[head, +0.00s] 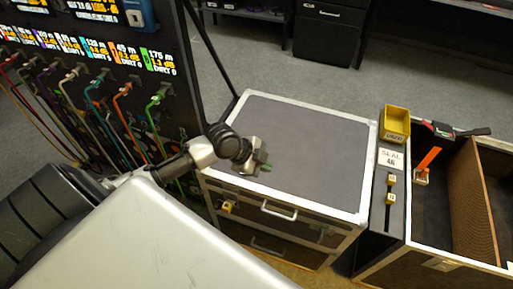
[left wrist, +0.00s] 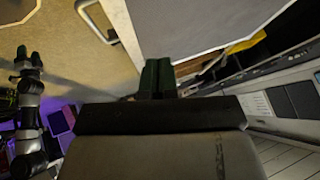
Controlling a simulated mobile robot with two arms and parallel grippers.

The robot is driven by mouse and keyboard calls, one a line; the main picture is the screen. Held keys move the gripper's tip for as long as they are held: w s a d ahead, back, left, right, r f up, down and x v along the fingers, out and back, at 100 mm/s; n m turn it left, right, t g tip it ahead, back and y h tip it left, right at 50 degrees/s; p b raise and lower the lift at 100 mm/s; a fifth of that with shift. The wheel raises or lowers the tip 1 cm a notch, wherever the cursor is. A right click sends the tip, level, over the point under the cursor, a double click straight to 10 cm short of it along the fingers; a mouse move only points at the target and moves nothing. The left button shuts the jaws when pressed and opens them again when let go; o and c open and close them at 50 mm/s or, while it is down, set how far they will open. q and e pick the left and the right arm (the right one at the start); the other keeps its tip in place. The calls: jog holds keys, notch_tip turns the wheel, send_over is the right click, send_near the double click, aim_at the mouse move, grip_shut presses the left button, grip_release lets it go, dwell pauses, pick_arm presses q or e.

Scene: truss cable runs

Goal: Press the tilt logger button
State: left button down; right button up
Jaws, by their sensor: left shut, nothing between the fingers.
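A small yellow device (head: 228,206), perhaps the tilt logger, sits low on the front of the grey-topped case (head: 300,140), at its left end. Its button is too small to make out. My left gripper (head: 267,166) is over the left part of the case's lid, above and behind the yellow device and apart from it. In the left wrist view its dark green fingers (left wrist: 157,79) are together with nothing between them. A dark jointed arm, seemingly my right one, shows at the left of that view; its gripper (left wrist: 28,58) is too small to read.
A cable board (head: 110,90) with coloured cables stands at the left. Right of the case are a yellow bin (head: 396,122), a SEAL card (head: 390,158) and an open crate (head: 435,250). The case front has a protruding handle (head: 279,211). The lid is clear.

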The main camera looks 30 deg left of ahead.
pick_arm(q)
jog(key=w+a+r+m+t, duration=0.1)
jog(key=w+a+r, duration=0.4)
jog(key=w+a, duration=0.2)
jog(key=shift+a+m+t, duration=0.2)
jog(key=shift+m+t, duration=0.2)
notch_tip(320, 180, down, 8)
jog(key=b, duration=0.6)
jog(key=shift+w+f+b, duration=0.1)
jog(key=shift+f+b, duration=0.25)
jog(key=shift+f, duration=0.05)
dwell(0.7)
dwell(0.5)
jog(key=shift+f+b, duration=0.35)
jog(key=shift+b, duration=0.05)
